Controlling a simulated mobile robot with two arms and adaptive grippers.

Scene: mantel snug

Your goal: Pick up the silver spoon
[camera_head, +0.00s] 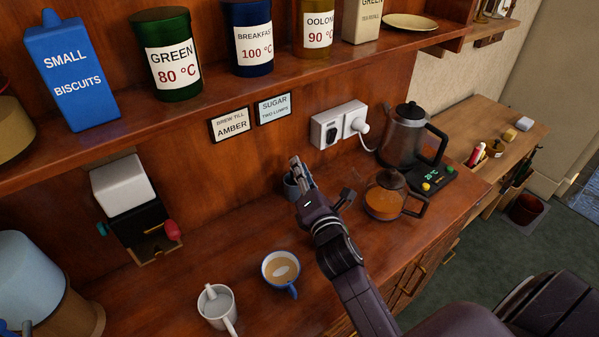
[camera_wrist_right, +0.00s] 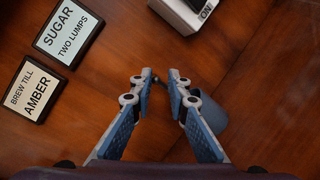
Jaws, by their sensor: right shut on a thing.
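My right gripper (camera_head: 299,168) is over the back of the wooden counter, beside a small grey-blue cup (camera_head: 290,187). In the right wrist view its two fingers (camera_wrist_right: 160,82) are close together around a small, thin dark thing at their tips. I take it for the end of the silver spoon (camera_wrist_right: 159,84), but most of it is hidden or too small to make out. The cup also shows in the wrist view (camera_wrist_right: 208,120), just behind the right-hand finger. My left gripper is not in view.
A glass teapot (camera_head: 385,203) and a kettle (camera_head: 405,135) stand right of my gripper. A blue-rimmed mug (camera_head: 281,271) and a white mug (camera_head: 217,308) stand in front. A shelf (camera_head: 215,88) with tins overhangs the counter. A dispenser (camera_head: 133,208) is at left.

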